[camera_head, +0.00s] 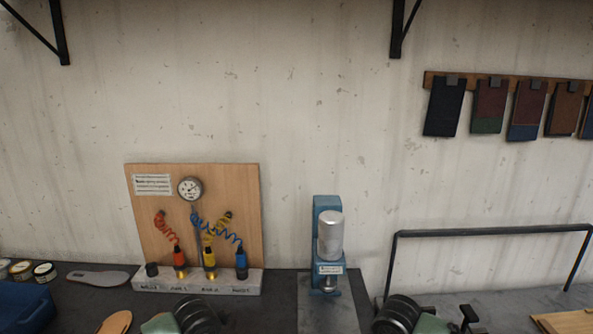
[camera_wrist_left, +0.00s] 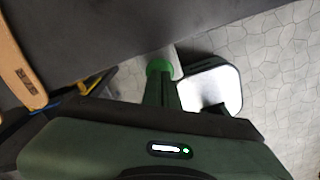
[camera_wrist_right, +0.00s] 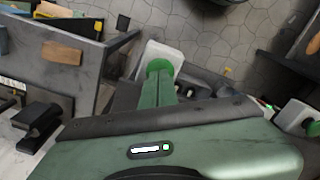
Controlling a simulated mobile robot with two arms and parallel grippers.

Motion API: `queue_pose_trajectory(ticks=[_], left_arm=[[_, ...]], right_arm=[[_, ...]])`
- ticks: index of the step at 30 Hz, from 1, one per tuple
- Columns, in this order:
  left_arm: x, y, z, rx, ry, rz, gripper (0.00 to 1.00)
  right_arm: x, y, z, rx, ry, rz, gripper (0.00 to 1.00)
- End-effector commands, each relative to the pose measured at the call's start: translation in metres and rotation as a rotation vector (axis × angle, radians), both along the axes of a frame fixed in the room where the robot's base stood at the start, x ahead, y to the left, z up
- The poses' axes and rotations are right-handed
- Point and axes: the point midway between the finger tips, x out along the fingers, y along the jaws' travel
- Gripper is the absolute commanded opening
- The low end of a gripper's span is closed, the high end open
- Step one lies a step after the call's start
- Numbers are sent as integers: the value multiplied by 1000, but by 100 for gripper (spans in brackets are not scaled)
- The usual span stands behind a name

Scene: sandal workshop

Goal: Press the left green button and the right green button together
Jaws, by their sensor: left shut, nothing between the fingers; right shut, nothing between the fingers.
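In the left wrist view a round green button (camera_wrist_left: 159,65) shows on a pale box. My left gripper (camera_wrist_left: 161,78) is shut and empty, its green fingertips right at that button. In the right wrist view another round green button (camera_wrist_right: 158,66) shows on a white box (camera_wrist_right: 163,56). My right gripper (camera_wrist_right: 158,77) is shut and empty, its fingertips right at that button. Contact and how far either button is pressed cannot be told. The head view shows neither button nor fingertips. A blue press (camera_head: 327,212) with a silver cylinder (camera_head: 330,235) stands centrally there.
In the head view a wooden board (camera_head: 240,200) with a gauge and coiled hoses stands left of the press. A dark rail (camera_head: 490,232) stands to its right. Leather swatches (camera_head: 487,105) hang on the wall. An insole (camera_head: 98,277) and a blue bin (camera_head: 25,308) lie left.

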Motion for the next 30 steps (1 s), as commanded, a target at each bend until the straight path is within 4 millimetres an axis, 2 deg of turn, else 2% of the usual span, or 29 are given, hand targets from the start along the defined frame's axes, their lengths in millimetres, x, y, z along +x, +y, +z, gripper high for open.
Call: queue_pose_trajectory(ticks=[16,30], left_arm=[[0,0,1,0,0,0,0],[0,0,14,0,0,0,0]], right_arm=[[0,0,-4,0,0,0,0],[-1,0,-4,0,1,0,0]])
